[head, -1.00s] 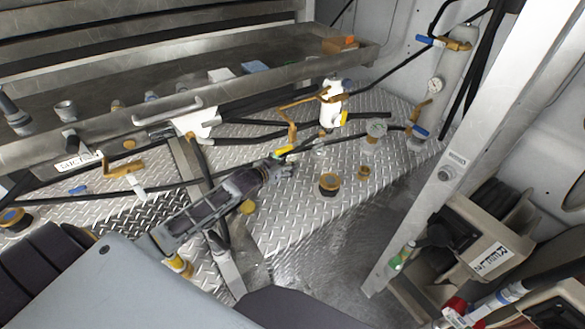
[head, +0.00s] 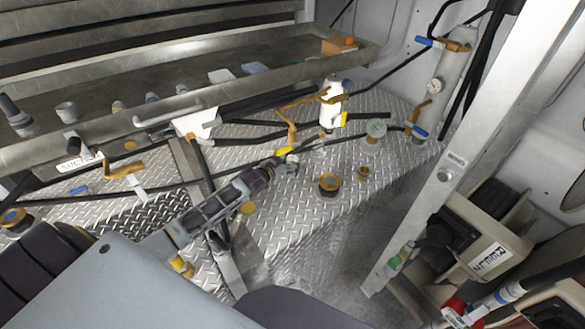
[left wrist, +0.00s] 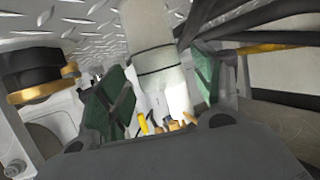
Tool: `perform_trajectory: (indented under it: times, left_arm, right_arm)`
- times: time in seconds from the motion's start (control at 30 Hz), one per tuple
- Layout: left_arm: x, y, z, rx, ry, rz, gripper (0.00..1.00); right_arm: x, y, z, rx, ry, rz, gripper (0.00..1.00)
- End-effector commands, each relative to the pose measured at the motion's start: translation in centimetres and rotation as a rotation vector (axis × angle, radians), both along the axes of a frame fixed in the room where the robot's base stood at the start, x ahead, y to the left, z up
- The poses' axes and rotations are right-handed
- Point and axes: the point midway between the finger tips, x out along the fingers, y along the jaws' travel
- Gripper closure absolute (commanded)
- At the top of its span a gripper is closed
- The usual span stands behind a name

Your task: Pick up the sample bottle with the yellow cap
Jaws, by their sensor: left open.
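A small yellow cap-like piece (head: 284,151) shows just beyond my left gripper (head: 284,166) in the head view. A faint clear shape lies to its right; I cannot tell for sure that they form one sample bottle. The left gripper is open and reaches low over the tread plate towards the back right. In the left wrist view a pale, translucent cylinder (left wrist: 152,45) with a darker band shows between the two green-padded fingers (left wrist: 158,90). Contact is not visible. A small yellow piece (left wrist: 143,123) shows behind it.
Black hoses cross behind. A metal tray (head: 270,83) overhangs the back; a steel post (head: 440,185) rises at right.

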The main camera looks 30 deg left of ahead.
Motion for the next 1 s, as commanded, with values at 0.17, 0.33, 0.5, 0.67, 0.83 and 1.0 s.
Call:
perform_trajectory:
  times: [0.17,0.33,0.5,0.67,0.83,1.0]
  left_arm:
    - [1.2,-0.1,-0.3,-0.001,-0.002,0.000,0.34]
    - [1.8,-0.2,-0.5,0.000,-0.002,0.000,0.34]
    - [1.9,-0.2,-0.6,0.000,-0.001,0.000,0.34]
    - [1.9,-0.2,-0.6,0.000,-0.001,0.000,0.34]
    - [1.9,-0.2,-0.6,0.000,-0.001,0.000,0.34]
    - [1.9,-0.2,-0.6,0.000,-0.001,0.000,0.52]
  right_arm:
    - [0.0,0.1,0.1,0.001,0.000,0.000,0.60]
    - [0.0,0.2,0.1,0.002,0.000,-0.001,0.60]
    - [0.0,0.4,0.1,0.004,0.000,-0.002,0.60]
    - [0.0,0.4,0.1,0.004,0.000,-0.002,0.60]
    - [0.0,0.4,0.1,0.004,0.000,-0.002,0.60]
    - [0.0,0.4,0.1,0.004,0.000,-0.002,0.60]
